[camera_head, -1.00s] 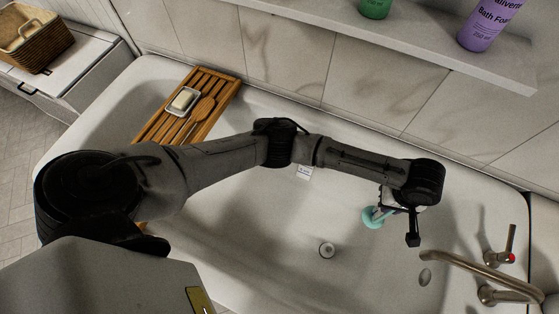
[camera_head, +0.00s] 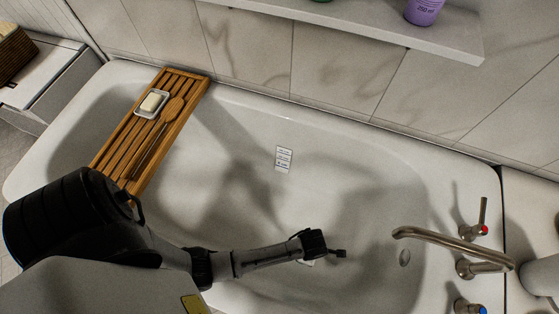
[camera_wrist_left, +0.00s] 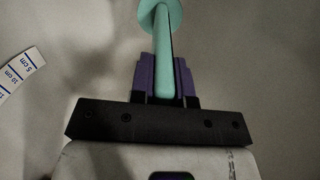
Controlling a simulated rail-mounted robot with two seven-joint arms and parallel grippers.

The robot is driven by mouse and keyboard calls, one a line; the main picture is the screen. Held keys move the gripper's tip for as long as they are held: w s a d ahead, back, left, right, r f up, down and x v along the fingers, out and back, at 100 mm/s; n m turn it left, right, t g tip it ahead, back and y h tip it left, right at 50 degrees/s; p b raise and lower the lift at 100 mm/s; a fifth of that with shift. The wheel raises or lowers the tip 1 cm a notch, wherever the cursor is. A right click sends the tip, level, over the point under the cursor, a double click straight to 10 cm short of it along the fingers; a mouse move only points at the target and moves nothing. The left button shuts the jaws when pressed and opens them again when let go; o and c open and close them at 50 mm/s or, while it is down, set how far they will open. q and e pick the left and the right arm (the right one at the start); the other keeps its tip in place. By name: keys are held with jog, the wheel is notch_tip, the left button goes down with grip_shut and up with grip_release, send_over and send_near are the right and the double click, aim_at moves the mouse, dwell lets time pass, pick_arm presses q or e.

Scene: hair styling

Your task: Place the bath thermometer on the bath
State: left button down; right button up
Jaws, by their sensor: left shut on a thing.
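The white bath (camera_head: 350,122) fills most of the head view. My left arm reaches over it from the lower left, with my left gripper (camera_head: 338,252) above the bath's interior, left of the tap. In the left wrist view my left gripper (camera_wrist_left: 166,82) is shut on the teal bath thermometer (camera_wrist_left: 165,50). It grips the thin handle between purple finger pads, and the round end points away from the gripper, partly cut off by the frame's top edge. The thermometer is hidden in the head view. My right gripper is not in view.
A wooden rack (camera_head: 125,140) with a soap dish (camera_head: 152,103) and brush (camera_head: 170,110) spans the bath's left end. A curved tap (camera_head: 440,238) stands at the right. A centimetre strip (camera_head: 284,160) is on the far inner wall. A shelf (camera_head: 400,38) overhangs the back.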

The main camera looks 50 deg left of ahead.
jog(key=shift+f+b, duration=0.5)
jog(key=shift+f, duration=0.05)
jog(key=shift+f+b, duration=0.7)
pick_arm(q)
jog(key=s+a+f, duration=0.2)
jog(key=a+f, duration=0.9)
jog(key=shift+s+a+f, duration=0.15)
jog(key=shift+s+a, duration=0.15)
jog(key=shift+a, duration=0.05)
jog(key=shift+f, duration=0.15)
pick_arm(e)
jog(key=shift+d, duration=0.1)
pick_arm(q)
jog(key=c, duration=1.1)
grip_release()
